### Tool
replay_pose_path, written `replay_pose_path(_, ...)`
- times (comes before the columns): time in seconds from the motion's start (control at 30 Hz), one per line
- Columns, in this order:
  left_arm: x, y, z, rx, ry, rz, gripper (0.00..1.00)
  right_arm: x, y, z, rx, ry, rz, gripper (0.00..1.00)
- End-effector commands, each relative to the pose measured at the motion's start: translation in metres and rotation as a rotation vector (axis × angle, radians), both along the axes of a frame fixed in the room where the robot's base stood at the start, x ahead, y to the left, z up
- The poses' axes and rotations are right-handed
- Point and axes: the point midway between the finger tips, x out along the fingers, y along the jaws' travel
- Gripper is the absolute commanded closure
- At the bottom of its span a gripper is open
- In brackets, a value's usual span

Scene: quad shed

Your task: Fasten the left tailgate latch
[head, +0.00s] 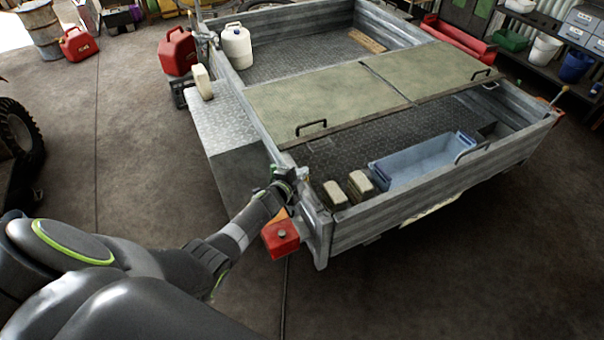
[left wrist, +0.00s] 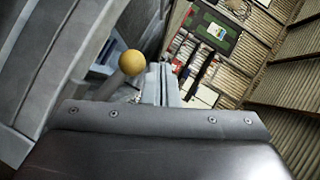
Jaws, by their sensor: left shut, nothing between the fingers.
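The trailer's tailgate (head: 440,180) stands upright at the near end of the bed, its left end meeting the corner post (head: 317,222). My left gripper (head: 290,178) is at that left corner, by the top of the side wall. In the left wrist view its fingers (left wrist: 168,84) are shut with nothing between them. A lever with a yellow ball knob (left wrist: 131,62), which looks like the left latch handle, stands just left of the fingers. I cannot tell whether they touch. In the head view the gripper and corner hide the left latch. My right gripper is not in view.
A red light box (head: 281,238) sits below the corner, close to my left forearm. Tan blocks (head: 347,190) and a blue-grey bin (head: 420,158) lie inside the bed behind the tailgate. Red and white jugs (head: 237,46) stand farther back.

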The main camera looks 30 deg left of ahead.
Motion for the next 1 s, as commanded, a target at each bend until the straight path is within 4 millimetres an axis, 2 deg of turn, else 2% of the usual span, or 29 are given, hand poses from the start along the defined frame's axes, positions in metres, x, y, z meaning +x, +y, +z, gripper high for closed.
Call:
replay_pose_path(0.17,0.002,0.0,0.013,0.0,-0.001,0.001,1.0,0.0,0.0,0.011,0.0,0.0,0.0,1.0)
replay_pose_path(0.4,0.007,0.0,0.046,0.0,-0.001,0.008,1.0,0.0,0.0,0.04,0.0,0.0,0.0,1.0)
replay_pose_path(0.7,-0.033,0.023,0.072,0.002,0.001,0.009,1.0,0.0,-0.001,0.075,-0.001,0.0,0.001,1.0)
replay_pose_path(1.0,-0.061,0.039,0.091,0.001,0.0,0.008,1.0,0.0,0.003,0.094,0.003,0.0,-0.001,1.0)
